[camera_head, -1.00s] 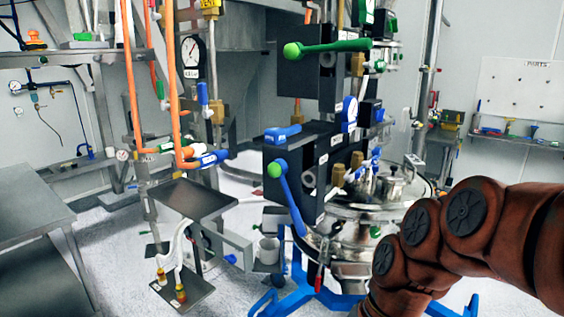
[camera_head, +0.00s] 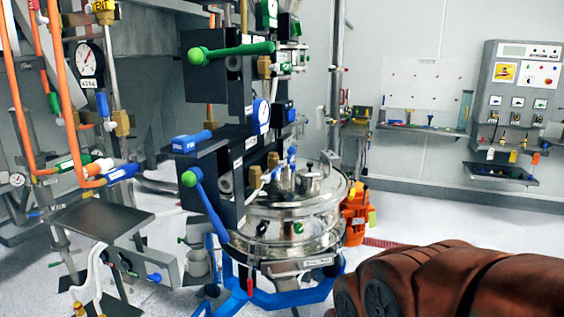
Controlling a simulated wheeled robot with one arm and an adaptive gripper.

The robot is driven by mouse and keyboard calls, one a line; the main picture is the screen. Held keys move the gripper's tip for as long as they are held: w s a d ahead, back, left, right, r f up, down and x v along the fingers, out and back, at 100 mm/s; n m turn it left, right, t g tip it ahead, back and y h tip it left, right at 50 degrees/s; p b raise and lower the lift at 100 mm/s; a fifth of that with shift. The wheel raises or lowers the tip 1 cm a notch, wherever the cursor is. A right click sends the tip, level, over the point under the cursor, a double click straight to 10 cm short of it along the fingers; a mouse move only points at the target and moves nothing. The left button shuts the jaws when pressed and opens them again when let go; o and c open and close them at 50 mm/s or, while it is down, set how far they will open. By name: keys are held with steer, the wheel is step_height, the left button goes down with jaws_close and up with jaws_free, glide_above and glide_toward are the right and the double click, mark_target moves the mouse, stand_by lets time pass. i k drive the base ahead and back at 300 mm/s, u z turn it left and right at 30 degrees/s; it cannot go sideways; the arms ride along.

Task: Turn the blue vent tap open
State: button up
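Several blue handles are in view, and I cannot tell for sure which one is the vent tap. A blue handle (camera_head: 122,173) lies at the end of an orange pipe. A short blue tap (camera_head: 190,141) sits on a dark block. A long blue lever (camera_head: 211,212) with a green knob slants down in front of the vessel. My brown arm crosses the bottom right; my gripper is out of view.
A steel vessel (camera_head: 292,215) stands on a blue frame (camera_head: 305,296). A green lever (camera_head: 240,50) juts from the upper block. A dark shelf plate (camera_head: 100,218) is at lower left. Open floor lies right of the vessel, before a wall panel (camera_head: 517,90).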

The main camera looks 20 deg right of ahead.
mark_target(290, 159)
steer(key=k, duration=1.25)
steer(key=z, duration=0.65)
steer(key=i, duration=1.4)
steer(key=u, duration=1)
steer(key=i, duration=0.45)
steer(key=u, duration=0.4)
